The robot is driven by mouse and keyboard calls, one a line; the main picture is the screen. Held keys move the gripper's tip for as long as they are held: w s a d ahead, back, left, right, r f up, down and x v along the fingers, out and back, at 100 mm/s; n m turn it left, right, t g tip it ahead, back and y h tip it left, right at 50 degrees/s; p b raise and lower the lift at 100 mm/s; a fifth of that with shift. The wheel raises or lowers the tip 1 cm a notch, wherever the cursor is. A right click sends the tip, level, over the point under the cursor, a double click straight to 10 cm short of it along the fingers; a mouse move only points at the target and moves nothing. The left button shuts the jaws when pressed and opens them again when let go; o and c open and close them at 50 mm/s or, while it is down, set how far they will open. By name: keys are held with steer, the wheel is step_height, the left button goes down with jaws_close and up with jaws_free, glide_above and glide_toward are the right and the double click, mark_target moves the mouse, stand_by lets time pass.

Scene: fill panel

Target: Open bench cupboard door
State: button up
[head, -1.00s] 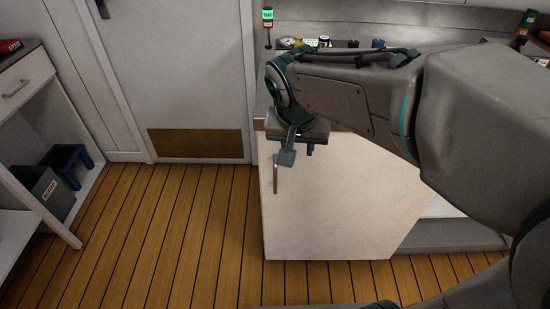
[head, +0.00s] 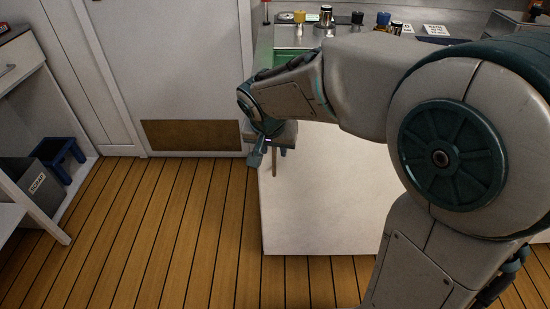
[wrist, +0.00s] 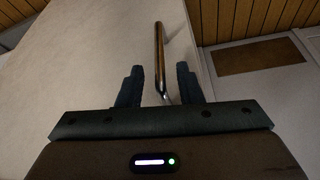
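The bench cupboard door (head: 325,200) is a pale panel below the bench in the head view. Its upper part and right side are hidden by my arm, so I cannot tell how far it stands open. Its upright metal handle (head: 274,165) is near the door's left edge. The handle also shows as a bar in the wrist view (wrist: 159,50). My gripper (head: 270,153) is at the upper part of the handle. In the wrist view my gripper (wrist: 160,85) has its two fingers apart, with the bar's near end between them and visible gaps on both sides.
The bench top (head: 290,38) holds several small jars and labels. A white room door with a brown lower panel (head: 191,135) stands behind at the left. The plank floor (head: 160,220) between is clear.

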mark_target(275, 155)
steer(key=shift+b+x, duration=0.45)
steer(key=shift+x, duration=1.8)
steer(key=shift+c, duration=0.3)
jaws_close()
